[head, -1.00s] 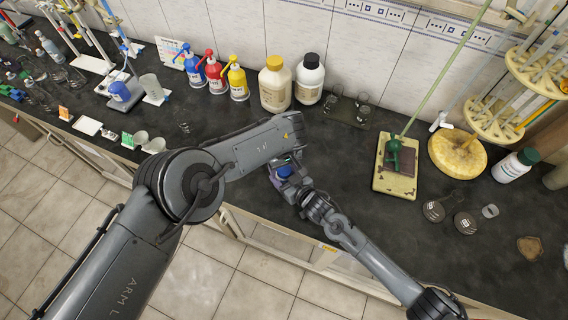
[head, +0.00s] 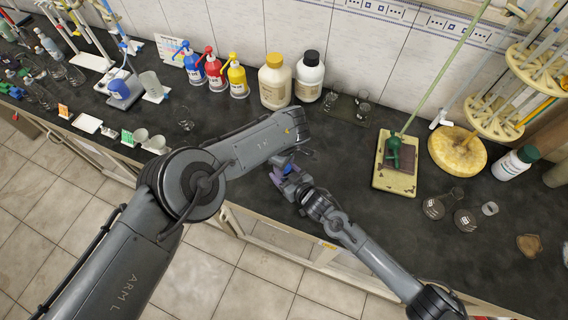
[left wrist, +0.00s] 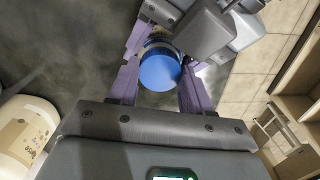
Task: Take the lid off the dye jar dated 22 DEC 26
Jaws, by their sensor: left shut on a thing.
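A blue lid (left wrist: 160,70) sits between the purple fingers of my left gripper (left wrist: 158,82) in the left wrist view, and the gripper is shut on it. In the head view the lid (head: 287,169) is a small blue patch, partly covered by my left arm. A narrow pale part shows behind the lid's edge in the wrist view; I cannot tell if lid and jar touch. My right gripper (head: 284,180) is close by, at the lid's lower side; its fingertips are mostly hidden. No date is readable.
Yellow-capped (head: 275,82) and black-capped (head: 309,77) bottles stand behind, beside blue, red and yellow wash bottles (head: 237,80). A stand base (head: 395,185) is to the right. Dark bench between is clear. The bench's front edge is near my grippers.

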